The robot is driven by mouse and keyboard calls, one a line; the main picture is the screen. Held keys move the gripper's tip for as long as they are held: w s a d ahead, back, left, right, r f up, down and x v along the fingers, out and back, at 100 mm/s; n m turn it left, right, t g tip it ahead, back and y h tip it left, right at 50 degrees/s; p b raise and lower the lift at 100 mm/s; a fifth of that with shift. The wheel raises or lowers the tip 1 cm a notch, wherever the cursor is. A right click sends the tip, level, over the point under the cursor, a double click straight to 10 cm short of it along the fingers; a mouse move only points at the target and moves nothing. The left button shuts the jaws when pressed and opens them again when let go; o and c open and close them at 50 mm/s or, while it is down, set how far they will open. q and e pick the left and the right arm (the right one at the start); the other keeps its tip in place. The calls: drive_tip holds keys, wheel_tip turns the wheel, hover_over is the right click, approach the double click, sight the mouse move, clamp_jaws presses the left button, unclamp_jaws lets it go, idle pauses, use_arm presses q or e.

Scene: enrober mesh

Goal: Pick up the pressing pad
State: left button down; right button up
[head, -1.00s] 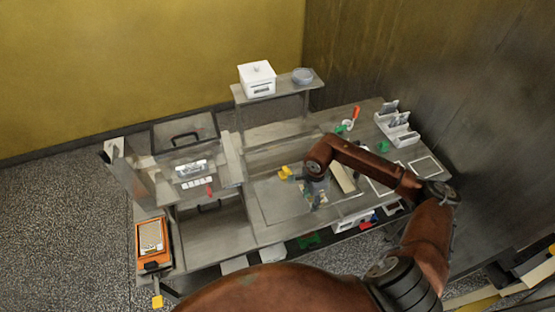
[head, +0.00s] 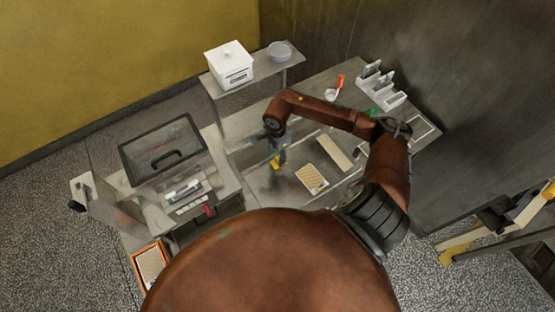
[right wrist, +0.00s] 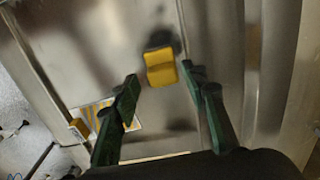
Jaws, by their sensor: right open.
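A small yellow block, which I take to be the pressing pad (right wrist: 161,69), stands on the metal worktop with a dark rounded shape beside its far end. My right gripper (right wrist: 160,78) is open. In the right wrist view its two green fingertips appear on either side of the yellow block, with gaps to both. I cannot tell the height between the fingertips and the block. In the head view the right gripper (head: 279,153) points down at the worktop, with the yellow pad (head: 275,163) at its tip, partly hidden. My left gripper is not in view.
A yellow-striped panel (head: 312,178) and a pale bar (head: 334,152) lie to the right on the worktop. A lidded machine (head: 163,150) stands at the left. A white box (head: 229,63) and grey bowl (head: 280,51) sit on the raised shelf. A white rack (head: 381,86) stands at the back right.

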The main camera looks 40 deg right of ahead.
sight(276, 160)
wheel_tip(276, 160, down, 4)
drive_tip(key=shift+w+a+f+p, duration=0.1)
drive_tip(key=shift+a+p, duration=0.05)
drive_tip(key=shift+p, duration=0.55)
drive_tip(key=shift+f, duration=0.15)
drive_tip(key=c, duration=0.5)
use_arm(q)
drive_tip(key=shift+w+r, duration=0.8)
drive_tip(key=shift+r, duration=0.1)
use_arm(e)
drive_tip(key=c, duration=0.5)
